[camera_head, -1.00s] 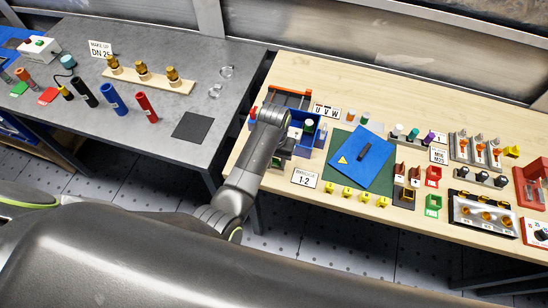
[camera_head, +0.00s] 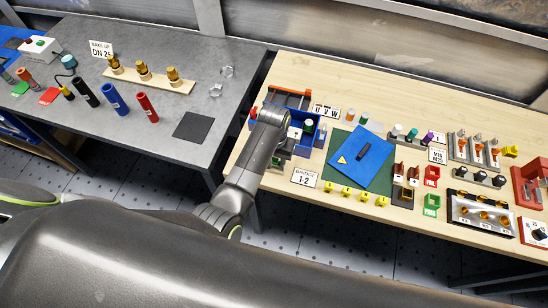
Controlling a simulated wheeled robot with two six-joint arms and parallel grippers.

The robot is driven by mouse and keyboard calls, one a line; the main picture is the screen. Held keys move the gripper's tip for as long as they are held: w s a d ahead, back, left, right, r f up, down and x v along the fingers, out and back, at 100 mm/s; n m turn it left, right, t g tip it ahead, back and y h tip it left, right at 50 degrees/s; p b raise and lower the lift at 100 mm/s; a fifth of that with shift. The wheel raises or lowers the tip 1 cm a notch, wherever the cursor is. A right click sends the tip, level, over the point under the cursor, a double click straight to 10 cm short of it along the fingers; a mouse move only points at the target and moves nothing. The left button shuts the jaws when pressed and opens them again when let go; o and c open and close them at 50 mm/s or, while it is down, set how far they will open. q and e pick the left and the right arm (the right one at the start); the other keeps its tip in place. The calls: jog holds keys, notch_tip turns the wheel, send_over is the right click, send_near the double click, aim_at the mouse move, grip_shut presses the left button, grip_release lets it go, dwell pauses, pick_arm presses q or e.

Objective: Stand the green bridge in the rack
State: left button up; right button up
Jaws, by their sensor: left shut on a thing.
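My left gripper (camera_head: 270,118) is at the far left end of the wooden bench, over the blue bin. Its wrist covers the fingers, and the thing between them is mostly hidden. A small green patch (camera_head: 277,160) shows just below the wrist; I cannot make out its shape. I cannot clearly tell the green bridge or the rack apart from the parts around the gripper. My right gripper is not in view.
A blue bin (camera_head: 303,146) stands right of my wrist, with an orange-edged tray (camera_head: 291,96) behind it. A green mat (camera_head: 338,180) with a blue sheet (camera_head: 369,163) lies to the right. Several yellow pieces (camera_head: 346,190) stand along the front. A grey table (camera_head: 215,65) is at left.

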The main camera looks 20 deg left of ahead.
pick_arm(q)
jog(key=shift+p, duration=0.45)
jog(key=shift+f+b, duration=0.6)
jog(key=shift+f, duration=0.85)
jog(key=o, duration=1)
jog(key=shift+o, duration=0.2)
jog(key=shift+r, duration=0.1)
